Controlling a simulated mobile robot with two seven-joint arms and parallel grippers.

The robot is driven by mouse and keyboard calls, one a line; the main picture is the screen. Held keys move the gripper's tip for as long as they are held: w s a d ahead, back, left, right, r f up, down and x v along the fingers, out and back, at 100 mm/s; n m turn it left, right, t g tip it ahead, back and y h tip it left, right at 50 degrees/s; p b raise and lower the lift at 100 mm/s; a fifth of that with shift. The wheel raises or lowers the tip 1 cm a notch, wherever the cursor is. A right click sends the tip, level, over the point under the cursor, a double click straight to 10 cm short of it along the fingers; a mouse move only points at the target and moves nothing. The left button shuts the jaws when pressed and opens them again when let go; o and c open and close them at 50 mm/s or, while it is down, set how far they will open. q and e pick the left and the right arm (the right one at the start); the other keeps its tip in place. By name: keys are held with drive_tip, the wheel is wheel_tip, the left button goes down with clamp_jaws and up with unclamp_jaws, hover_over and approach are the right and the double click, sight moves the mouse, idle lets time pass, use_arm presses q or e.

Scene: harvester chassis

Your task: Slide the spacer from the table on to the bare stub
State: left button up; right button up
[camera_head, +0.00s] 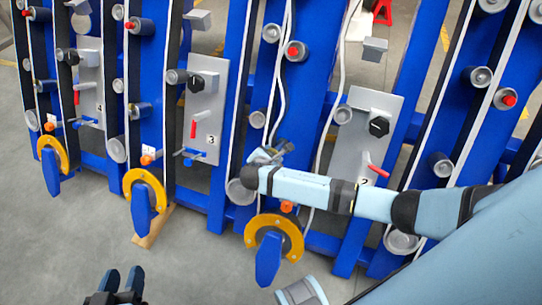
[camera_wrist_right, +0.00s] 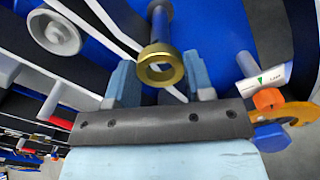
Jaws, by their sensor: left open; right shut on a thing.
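A brass ring-shaped spacer (camera_wrist_right: 161,77) with an open bore lies between the two fingers of my right gripper (camera_wrist_right: 160,80) in the right wrist view. A narrower tube-like part runs away behind it; I cannot tell whether this is the stub or part of the spacer. In the head view my right gripper (camera_head: 268,157) is at the blue chassis beside the number 2 plate, and the spacer cannot be made out there. My left gripper (camera_head: 115,290) is open and empty over the floor at the bottom left. No table is in view.
Blue chassis beams with several grey rollers stand around. Grey plates numbered 2 (camera_head: 366,135), 3 (camera_head: 203,110) and 4 carry black knobs and red handles. A yellow half ring (camera_head: 291,226) sits below my right gripper. A white label (camera_wrist_right: 264,77) and orange knob (camera_wrist_right: 269,99) are close to its right.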

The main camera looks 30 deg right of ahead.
sight(274, 153)
drive_tip(key=shift+b+x, duration=0.4)
drive_tip(key=shift+x, duration=1.35)
drive_tip(key=o, duration=1)
use_arm(q)
drive_tip(key=shift+f, duration=0.45)
use_arm(e)
drive_tip(key=shift+o, duration=0.2)
use_arm(q)
drive_tip(key=shift+f, duration=0.1)
drive_tip(key=f+p, duration=0.1)
drive_tip(key=s+a+f+g+y+p, duration=0.1)
drive_tip(key=a+f+g+p, duration=0.1)
drive_tip(key=f+p, duration=0.1)
drive_tip(key=shift+s+a+y, duration=0.2)
drive_tip(key=shift+s+y, duration=0.1)
drive_tip(key=shift+s, duration=0.1)
use_arm(e)
drive_tip(key=v, duration=1.3)
drive_tip(key=shift+s+a+r, duration=0.15)
drive_tip(key=shift+a+r, duration=0.05)
